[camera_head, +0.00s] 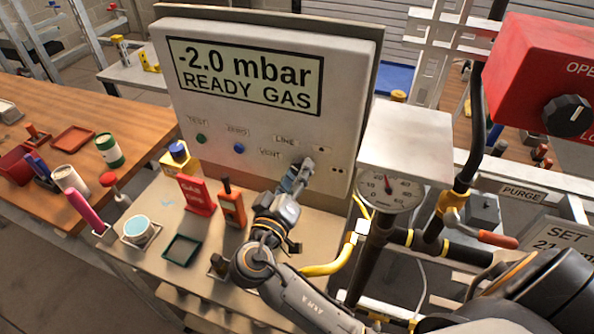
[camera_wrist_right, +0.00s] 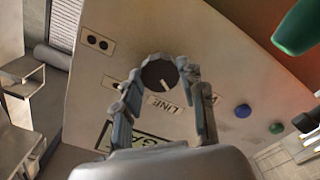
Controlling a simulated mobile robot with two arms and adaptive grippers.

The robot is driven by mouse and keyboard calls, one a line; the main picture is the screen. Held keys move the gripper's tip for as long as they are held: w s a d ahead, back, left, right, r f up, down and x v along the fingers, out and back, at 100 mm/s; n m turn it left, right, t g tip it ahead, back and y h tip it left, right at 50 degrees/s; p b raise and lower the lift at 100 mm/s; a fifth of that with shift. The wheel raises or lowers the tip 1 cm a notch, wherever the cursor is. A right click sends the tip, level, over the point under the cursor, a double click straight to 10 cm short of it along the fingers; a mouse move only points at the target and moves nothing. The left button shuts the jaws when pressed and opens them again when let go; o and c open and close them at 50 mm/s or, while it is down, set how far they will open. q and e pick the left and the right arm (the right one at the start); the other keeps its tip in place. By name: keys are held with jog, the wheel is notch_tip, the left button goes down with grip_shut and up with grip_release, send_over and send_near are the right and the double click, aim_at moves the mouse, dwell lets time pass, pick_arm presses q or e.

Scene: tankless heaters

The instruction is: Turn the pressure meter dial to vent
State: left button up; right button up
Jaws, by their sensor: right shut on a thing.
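The pressure meter is a white panel box (camera_head: 235,140) whose screen (camera_head: 245,75) reads "-2.0 mbar READY GAS". Its round dark dial (camera_wrist_right: 155,72) sits near the LINE label (camera_wrist_right: 165,104). The dial's white mark points toward that LINE label in the right wrist view. The VENT label (camera_head: 270,153) is left of and below the LINE label in the head view. My right gripper (camera_head: 302,170) is at the panel, its fingers (camera_wrist_right: 160,85) on both sides of the dial and shut on it. In the head view the gripper mostly hides the dial. My left gripper is out of view.
A green button (camera_head: 201,138) and a blue button (camera_head: 239,148) are on the panel. A red holder (camera_head: 196,195) and an orange device (camera_head: 232,206) stand on the bench below. A round gauge (camera_head: 390,193), pipes and a red box (camera_head: 540,80) with a black knob are to the right.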

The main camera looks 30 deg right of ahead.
jog(key=shift+r+n, duration=0.1)
jog(key=shift+n, duration=0.7)
jog(key=shift+p, duration=0.3)
jog(key=o, duration=1.1)
jog(key=shift+o, duration=0.2)
jog(key=shift+a, duration=0.1)
jog(key=v, duration=1.2)
